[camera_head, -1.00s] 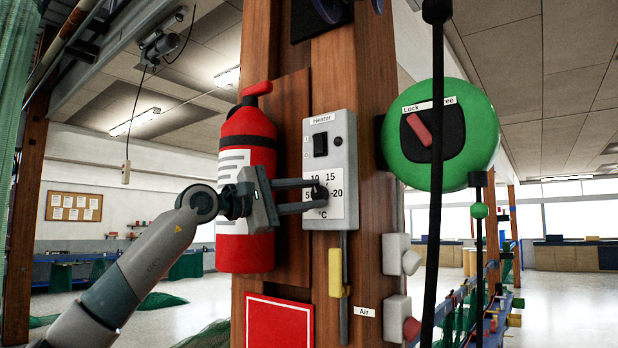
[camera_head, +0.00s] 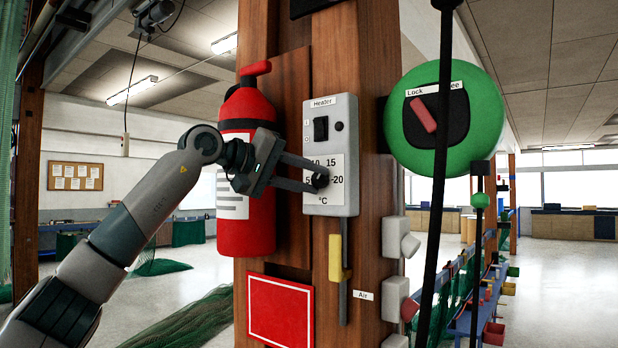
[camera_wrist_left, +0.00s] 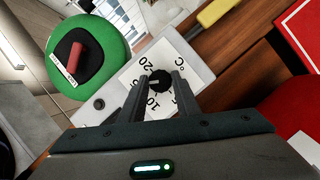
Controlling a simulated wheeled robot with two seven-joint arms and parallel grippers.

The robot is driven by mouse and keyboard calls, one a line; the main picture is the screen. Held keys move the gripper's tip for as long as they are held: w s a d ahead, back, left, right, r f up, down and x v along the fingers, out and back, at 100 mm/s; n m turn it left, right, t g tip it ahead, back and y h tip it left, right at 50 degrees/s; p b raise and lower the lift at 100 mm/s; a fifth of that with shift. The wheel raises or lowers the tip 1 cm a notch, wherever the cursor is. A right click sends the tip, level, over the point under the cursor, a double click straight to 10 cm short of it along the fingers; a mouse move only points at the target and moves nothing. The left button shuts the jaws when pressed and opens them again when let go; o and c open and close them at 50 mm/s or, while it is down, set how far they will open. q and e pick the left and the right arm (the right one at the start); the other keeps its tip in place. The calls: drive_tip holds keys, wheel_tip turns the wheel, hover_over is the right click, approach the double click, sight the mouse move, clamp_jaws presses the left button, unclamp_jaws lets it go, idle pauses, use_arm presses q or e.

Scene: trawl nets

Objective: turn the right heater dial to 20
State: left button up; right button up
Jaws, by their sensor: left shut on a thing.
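The heater box (camera_head: 330,118) is a pale grey panel labelled "Heater" on the wooden post. Its dark dial (camera_head: 321,181) sits on a white scale with 5, 10, 15 and 20 and °C. My left gripper (camera_head: 314,179) reaches in from the left, its two fingers shut on the dial. In the left wrist view the black dial (camera_wrist_left: 159,80) sits between the fingertips, and a light mark shows on its face. The number it points at is hard to read, since the fingers cover part of the scale. My right gripper is not in view.
A red fire extinguisher (camera_head: 247,225) hangs just left of the heater, close behind my left gripper. A green round lock wheel (camera_head: 480,120) and a black hanging cord (camera_head: 440,170) are to the right. A yellow handle (camera_head: 339,258) hangs below the heater.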

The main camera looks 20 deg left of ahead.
use_arm(q)
drive_tip(key=m+y, duration=0.1)
drive_tip(key=m, duration=0.1)
drive_tip(key=m+y, duration=0.2)
drive_tip(key=shift+d+r+m, duration=0.1)
drive_tip(key=shift+d+m, duration=0.1)
drive_tip(key=shift+m, duration=0.2)
drive_tip(key=m+y, duration=0.2)
drive_tip(key=m, duration=0.1)
drive_tip(key=shift+s+d, duration=0.1)
idle(0.5)
drive_tip(key=o, duration=1)
drive_tip(key=shift+o, duration=0.2)
drive_tip(key=shift+s+a+r+t+b, duration=0.15)
drive_tip(key=shift+s+b, duration=0.15)
drive_tip(key=shift+s, duration=0.1)
drive_tip(key=shift+s+a+r+t+b, duration=0.1)
drive_tip(key=shift+s+a+t+b, duration=0.05)
drive_tip(key=shift+s+b, duration=0.2)
drive_tip(key=b+v, duration=0.5)
drive_tip(key=v, duration=1)
drive_tip(key=shift+s+r, duration=0.2)
drive_tip(key=shift+r, duration=0.1)
